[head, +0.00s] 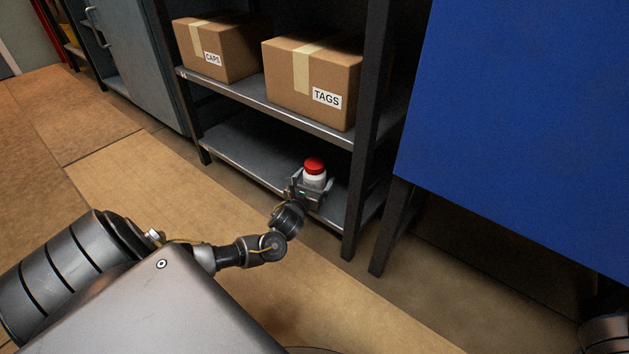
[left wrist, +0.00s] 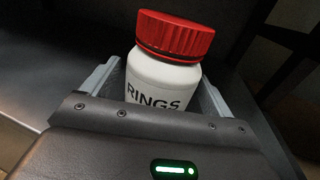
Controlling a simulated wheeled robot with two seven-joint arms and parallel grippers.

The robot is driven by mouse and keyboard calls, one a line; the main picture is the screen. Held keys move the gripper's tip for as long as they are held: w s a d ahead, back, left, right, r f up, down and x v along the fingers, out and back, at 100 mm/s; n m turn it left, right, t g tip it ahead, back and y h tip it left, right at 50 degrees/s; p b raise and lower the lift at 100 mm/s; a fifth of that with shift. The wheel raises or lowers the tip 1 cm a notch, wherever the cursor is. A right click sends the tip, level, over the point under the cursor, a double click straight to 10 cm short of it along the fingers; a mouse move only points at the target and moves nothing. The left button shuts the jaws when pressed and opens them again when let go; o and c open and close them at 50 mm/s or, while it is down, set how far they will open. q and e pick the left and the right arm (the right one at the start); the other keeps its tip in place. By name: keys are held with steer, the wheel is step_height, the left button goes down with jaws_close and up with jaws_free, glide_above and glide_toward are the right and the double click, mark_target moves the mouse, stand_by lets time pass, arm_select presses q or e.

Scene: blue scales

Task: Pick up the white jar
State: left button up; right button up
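The white jar (head: 314,180) has a red lid and is at the lower shelf of the rack in the head view. In the left wrist view the white jar (left wrist: 160,82) shows the word RINGS, its base hidden behind the gripper body. My left gripper (head: 311,189) is at the jar, with one finger on each side of it. In the left wrist view the fingers of my left gripper (left wrist: 160,90) stand apart around the jar; whether they press on it is hard to see. My right gripper is not in view.
The lower shelf (head: 245,150) is otherwise bare. Above it, the upper shelf (head: 250,95) holds a CAPS box (head: 215,48) and a TAGS box (head: 312,80). A dark rack post (head: 366,130) stands close right of the jar. A blue panel (head: 520,130) is farther right.

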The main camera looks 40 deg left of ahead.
arm_select(q)
steer(key=c, duration=1)
